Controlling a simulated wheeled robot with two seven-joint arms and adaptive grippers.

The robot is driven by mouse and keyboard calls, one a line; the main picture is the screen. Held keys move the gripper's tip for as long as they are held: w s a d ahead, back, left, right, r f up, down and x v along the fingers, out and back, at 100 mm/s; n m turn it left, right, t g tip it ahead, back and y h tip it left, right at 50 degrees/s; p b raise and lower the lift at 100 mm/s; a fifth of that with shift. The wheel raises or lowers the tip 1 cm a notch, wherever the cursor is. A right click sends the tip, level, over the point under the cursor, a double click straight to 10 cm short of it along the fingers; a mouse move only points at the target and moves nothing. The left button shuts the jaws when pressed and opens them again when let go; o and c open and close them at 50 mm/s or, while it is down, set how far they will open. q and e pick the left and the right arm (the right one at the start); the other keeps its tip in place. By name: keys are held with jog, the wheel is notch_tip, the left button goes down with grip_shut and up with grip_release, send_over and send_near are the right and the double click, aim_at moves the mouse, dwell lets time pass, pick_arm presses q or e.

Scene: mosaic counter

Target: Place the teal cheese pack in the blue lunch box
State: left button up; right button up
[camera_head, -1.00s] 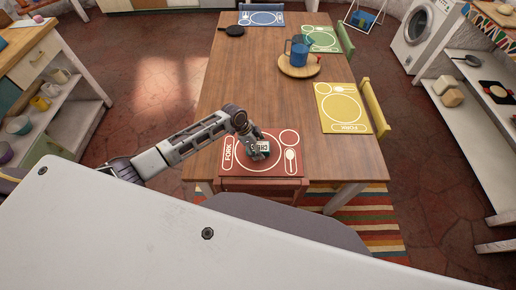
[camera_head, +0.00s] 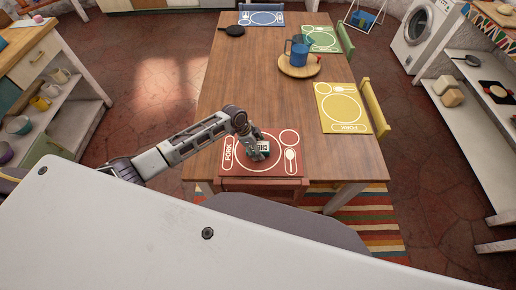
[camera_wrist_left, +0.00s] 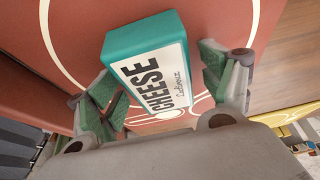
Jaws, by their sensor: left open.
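The teal cheese pack (camera_head: 262,147), with a white "CHEESE" label, lies on the red placemat (camera_head: 285,167) at the near end of the table. It fills the middle of the left wrist view (camera_wrist_left: 150,75), tilted in the picture. My left gripper (camera_head: 256,151) is at the pack. In the left wrist view its green-padded fingers (camera_wrist_left: 160,82) are open on either side of the pack, with a visible gap on the right. I cannot make out a blue lunch box for certain in either view. My right gripper is not in view.
A blue mug-like vessel (camera_head: 299,51) stands on a round wooden board (camera_head: 287,71) farther up the table. A black pan (camera_head: 234,30) is at the far left. Yellow (camera_head: 343,108), green and blue placemats lie along the edges. The table's middle is clear.

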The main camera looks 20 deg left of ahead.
pick_arm(q)
jog(key=shift+s, duration=0.15)
jog(key=c, duration=1.4)
jog(key=shift+w+r, duration=0.2)
jog(key=shift+r, duration=0.3)
jog(key=shift+r+b, duration=0.45)
jog(key=shift+r, duration=4.35)
